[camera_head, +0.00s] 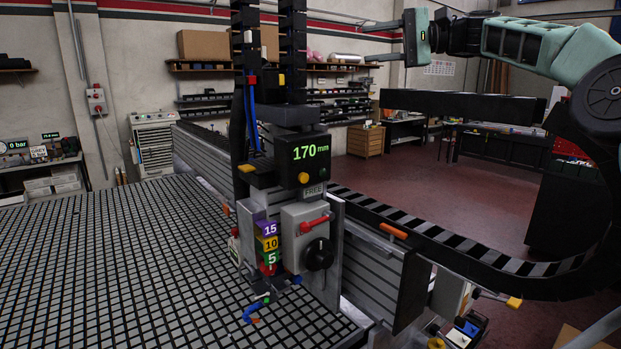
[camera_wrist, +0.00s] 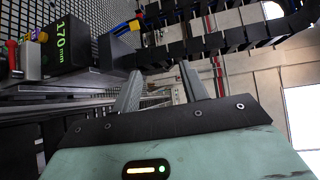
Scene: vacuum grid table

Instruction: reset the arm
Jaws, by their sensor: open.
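My gripper (camera_head: 363,43) is raised at the top right of the head view, its two fingers pointing left. They stand apart with nothing between them. In the wrist view the two fingers of my gripper (camera_wrist: 158,82) are also spread and empty. My arm reaches in from the right edge, well above the floor and apart from the machine. The machine head (camera_head: 305,160) with a green "170 mm" display stands left of and below my gripper. The same display (camera_wrist: 62,45) shows at the upper left of the wrist view.
The black-gridded vacuum table (camera_head: 100,260) fills the lower left. A black cable chain (camera_head: 460,245) runs along the machine's rail to the right. A dark horizontal beam (camera_head: 460,106) lies below my gripper. Shelves (camera_head: 330,67) line the back wall. Open red floor (camera_head: 440,185) lies behind the rail.

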